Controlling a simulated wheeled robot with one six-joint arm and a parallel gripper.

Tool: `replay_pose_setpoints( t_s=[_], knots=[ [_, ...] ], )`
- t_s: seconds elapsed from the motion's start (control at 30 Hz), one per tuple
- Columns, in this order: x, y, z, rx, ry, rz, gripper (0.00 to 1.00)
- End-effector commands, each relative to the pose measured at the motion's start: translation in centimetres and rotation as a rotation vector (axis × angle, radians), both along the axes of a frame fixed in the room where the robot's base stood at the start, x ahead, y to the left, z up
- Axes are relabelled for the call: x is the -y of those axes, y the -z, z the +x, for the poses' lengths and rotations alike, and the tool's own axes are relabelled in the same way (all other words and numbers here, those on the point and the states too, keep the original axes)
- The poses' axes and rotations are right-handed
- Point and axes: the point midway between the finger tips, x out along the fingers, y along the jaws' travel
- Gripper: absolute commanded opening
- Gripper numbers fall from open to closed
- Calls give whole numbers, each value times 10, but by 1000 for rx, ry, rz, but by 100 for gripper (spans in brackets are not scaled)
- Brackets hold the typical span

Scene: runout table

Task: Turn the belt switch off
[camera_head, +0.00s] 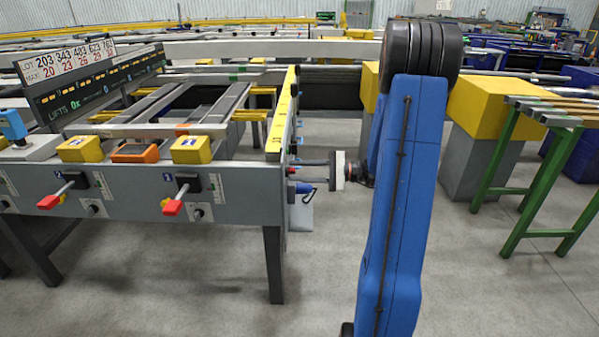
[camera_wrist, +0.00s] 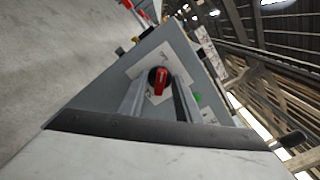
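The belt switch (camera_wrist: 157,78) is a red rotary knob on a round black base. It sits on a white marked plate on a grey panel, in the middle of the wrist view. The knob's bar is tilted from upright. My gripper (camera_wrist: 160,90) is open, with its two grey fingers reaching to either side of the knob. I cannot tell whether they touch it. In the head view my gripper (camera_head: 306,170) points left at the end face of the grey table (camera_head: 245,207).
A green button (camera_wrist: 196,99) is close to the right finger. Red-tipped levers (camera_head: 50,201) (camera_head: 173,207) line the table front. A green stand (camera_head: 500,185) and yellow-topped blocks (camera_head: 490,105) stand at right. The floor between is clear.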

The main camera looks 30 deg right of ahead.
Motion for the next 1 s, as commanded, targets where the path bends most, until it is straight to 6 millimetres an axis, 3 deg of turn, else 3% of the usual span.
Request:
replay_pose_setpoints(
  t_s=[0.37,1.0],
  knots=[
    [6,0,-4,0,1,0,30],
    [98,0,-65,0,4,1,30]
  ],
)
